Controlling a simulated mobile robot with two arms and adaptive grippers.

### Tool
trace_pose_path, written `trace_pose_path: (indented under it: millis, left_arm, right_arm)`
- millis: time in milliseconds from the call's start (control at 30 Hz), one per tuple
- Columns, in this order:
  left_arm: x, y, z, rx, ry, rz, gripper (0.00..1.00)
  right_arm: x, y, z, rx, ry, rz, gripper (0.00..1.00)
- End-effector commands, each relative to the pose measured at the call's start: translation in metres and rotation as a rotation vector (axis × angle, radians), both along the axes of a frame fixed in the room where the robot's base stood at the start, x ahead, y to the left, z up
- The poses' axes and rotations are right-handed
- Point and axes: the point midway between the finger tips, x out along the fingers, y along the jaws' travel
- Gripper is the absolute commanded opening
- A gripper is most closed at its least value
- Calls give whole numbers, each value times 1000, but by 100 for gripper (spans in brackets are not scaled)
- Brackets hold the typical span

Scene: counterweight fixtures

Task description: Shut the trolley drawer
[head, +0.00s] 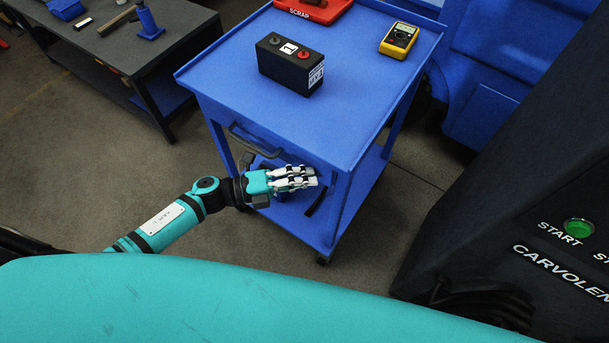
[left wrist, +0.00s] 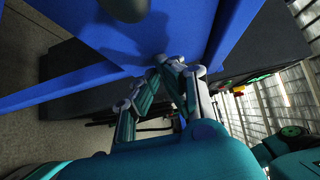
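The blue trolley (head: 330,110) stands in front of me in the head view. Its drawer front (head: 300,160), with a dark bar handle (head: 255,140), is just under the top's near edge. No drawer interior shows, and I cannot tell whether the front is fully flush. My left gripper (head: 317,178) is in front of the drawer's lower right part, with its fingers pointing right. Its fingertips (left wrist: 168,62) come together against blue trolley surface in the left wrist view, with nothing seen between them; contact is unclear. My right gripper is not in view.
A black battery (head: 290,65), a yellow multimeter (head: 399,39) and a red scrap tray (head: 325,12) are on the trolley top. A dark workbench (head: 180,35) is at the upper left. A dark machine with a green start button (head: 579,228) is at the right. Floor left of the trolley is clear.

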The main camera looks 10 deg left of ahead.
Motion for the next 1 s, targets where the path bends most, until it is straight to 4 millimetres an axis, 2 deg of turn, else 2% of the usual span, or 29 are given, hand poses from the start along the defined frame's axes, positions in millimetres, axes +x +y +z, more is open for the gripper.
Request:
trace_pose_path:
  millis: [267,367,467,800,1000]
  left_arm:
    - [4,2,0,2,-1,11,0]
    - [0,9,0,4,-1,12,0]
    - [-7,23,0,4,1,9,0]
    - [-40,86,0,2,0,3,0]
    - [-50,106,0,0,-2,2,0]
  right_arm:
    - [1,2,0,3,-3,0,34]
    - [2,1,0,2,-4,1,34]
    - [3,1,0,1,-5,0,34]
    - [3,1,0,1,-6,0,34]
    - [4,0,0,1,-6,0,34]
